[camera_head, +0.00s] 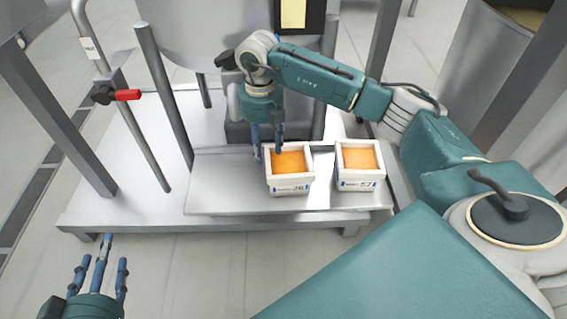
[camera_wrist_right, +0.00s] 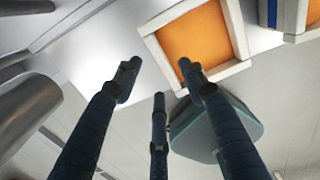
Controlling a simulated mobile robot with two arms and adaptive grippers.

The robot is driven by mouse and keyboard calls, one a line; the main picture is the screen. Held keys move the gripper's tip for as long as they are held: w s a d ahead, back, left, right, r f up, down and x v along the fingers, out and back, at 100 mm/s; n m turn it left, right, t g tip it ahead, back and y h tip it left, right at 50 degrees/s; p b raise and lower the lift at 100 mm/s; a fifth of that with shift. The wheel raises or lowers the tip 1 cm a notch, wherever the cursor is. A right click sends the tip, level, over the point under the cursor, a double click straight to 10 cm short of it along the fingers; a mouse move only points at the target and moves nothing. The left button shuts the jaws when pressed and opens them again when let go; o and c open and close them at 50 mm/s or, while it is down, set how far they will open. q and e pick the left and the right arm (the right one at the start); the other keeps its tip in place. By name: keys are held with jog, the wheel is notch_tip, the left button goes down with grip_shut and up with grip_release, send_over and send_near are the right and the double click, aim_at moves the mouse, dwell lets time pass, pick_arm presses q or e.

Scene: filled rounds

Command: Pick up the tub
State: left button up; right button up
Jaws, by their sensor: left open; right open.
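Two white square tubs with orange contents stand on a metal tray. The left tub (camera_head: 290,189) has a label on its front that seems to read 26; the right tub (camera_head: 361,185) has a similar label. My right gripper (camera_head: 268,155) is open and points down at the left tub's back left corner, with its fingers around or just above the left wall; contact is unclear. In the right wrist view, its open fingers (camera_wrist_right: 160,82) show near the rim of a tub (camera_wrist_right: 160,52), with nothing between them. My left gripper (camera_head: 97,265) is open and empty at the bottom left.
The metal tray (camera_head: 225,200) has free room left of the tubs. A metal frame with upright posts (camera_head: 167,105) and a large vessel (camera_head: 185,35) stands behind. A red-handled valve (camera_head: 127,95) sits at the left. My right arm spans above the right tub.

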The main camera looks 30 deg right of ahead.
aim_at(267, 170)
notch_tip(267, 170, down, 4)
jog(key=shift+s+f+b, duration=0.1)
jog(key=shift+b, duration=0.3)
jog(key=shift+f, duration=0.2)
notch_tip(267, 170, down, 5)
jog(key=shift+b, duration=1)
pick_arm(q)
notch_tip(267, 170, up, 16)
jog(key=w+d+t+h, duration=0.1)
jog(key=d+t+h, duration=0.1)
jog(key=t, duration=0.6)
jog(key=shift+w+d+r+h, duration=0.15)
jog(key=shift+w+d+h, duration=0.05)
jog(key=shift+d+h, duration=0.1)
pick_arm(e)
jog(key=shift+c, duration=0.5)
grip_shut()
jog(key=shift+r, duration=0.15)
